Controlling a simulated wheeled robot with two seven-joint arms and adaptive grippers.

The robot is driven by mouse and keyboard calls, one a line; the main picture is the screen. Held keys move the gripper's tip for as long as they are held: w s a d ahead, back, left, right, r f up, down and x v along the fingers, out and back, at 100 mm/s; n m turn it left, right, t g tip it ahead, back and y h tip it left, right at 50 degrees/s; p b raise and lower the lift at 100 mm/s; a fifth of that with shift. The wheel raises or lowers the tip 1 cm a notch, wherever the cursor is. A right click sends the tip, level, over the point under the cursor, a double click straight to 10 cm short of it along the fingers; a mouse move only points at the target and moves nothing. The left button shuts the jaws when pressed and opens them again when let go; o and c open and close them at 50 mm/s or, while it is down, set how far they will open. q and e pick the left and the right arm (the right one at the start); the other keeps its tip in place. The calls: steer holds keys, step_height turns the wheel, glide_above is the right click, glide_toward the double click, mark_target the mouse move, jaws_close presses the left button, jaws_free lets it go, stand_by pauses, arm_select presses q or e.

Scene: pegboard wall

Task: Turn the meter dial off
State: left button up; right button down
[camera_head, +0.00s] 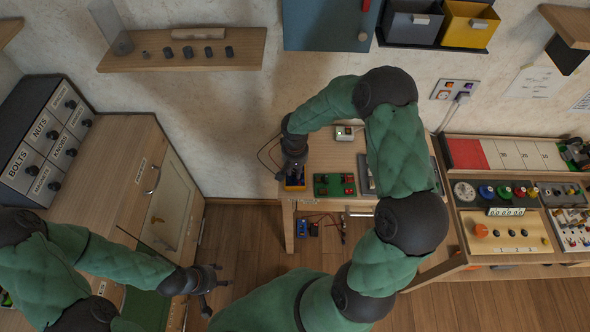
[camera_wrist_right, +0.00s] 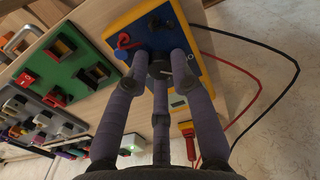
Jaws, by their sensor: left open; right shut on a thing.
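The meter (camera_wrist_right: 205,62) is a yellow-edged box with a blue face, tilted in the right wrist view. In the head view the meter (camera_head: 296,184) shows only in part, at the left end of the small wooden table, below my right gripper (camera_head: 294,165). In the right wrist view my right gripper (camera_wrist_right: 160,68) has its fingers closed around the meter dial (camera_wrist_right: 161,69), a dark round knob with a pale mark. The fingers hide part of the dial. My left gripper (camera_head: 203,280) is open and empty, low at the left, far from the meter.
A black cable (camera_wrist_right: 235,30) and a red cable (camera_wrist_right: 245,75) run beside the meter. A green board (camera_head: 334,184) lies right of it on the table. A wooden cabinet (camera_head: 110,190) stands left, a control bench (camera_head: 505,225) right. Floor between is partly clear.

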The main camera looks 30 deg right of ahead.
steer(key=shift+n, duration=2)
